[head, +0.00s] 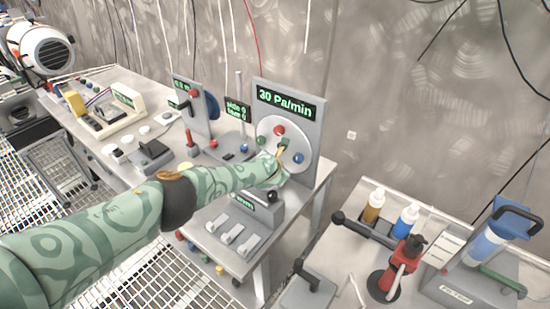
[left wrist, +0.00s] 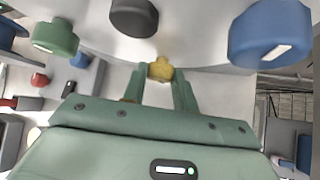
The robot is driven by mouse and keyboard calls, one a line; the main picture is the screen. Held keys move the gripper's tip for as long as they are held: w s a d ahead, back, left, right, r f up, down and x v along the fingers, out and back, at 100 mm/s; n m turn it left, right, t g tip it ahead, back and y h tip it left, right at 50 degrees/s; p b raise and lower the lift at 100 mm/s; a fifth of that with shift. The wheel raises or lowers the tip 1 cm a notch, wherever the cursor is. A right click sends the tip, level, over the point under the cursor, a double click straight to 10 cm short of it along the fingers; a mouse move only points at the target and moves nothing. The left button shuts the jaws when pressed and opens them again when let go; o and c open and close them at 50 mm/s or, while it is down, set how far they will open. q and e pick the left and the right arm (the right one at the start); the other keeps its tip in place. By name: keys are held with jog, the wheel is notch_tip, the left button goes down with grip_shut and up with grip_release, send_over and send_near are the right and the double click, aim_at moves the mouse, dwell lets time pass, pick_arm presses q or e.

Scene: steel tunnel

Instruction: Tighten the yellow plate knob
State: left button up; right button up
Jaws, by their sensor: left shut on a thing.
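My right gripper is not in view.
A grey box with white switches (head: 236,232) stands below my left forearm. A side table at the lower right holds bottles (head: 405,220), a red pump (head: 402,265) and a filter unit (head: 485,250). A gap separates the tables.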

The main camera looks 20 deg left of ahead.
pick_arm(q)
jog(key=shift+s+d+f+m+y, duration=0.2)
jog(key=shift+s+f+m+y, duration=0.1)
jog(key=shift+f, duration=0.1)
jog(key=shift+w+r+t, duration=0.1)
jog(key=shift+t, duration=0.2)
jog(key=o, duration=1)
jog(key=shift+r, duration=0.1)
jog(key=shift+c, duration=0.2)
jog(key=shift+w+r, duration=0.1)
jog(key=shift+y, duration=0.3)
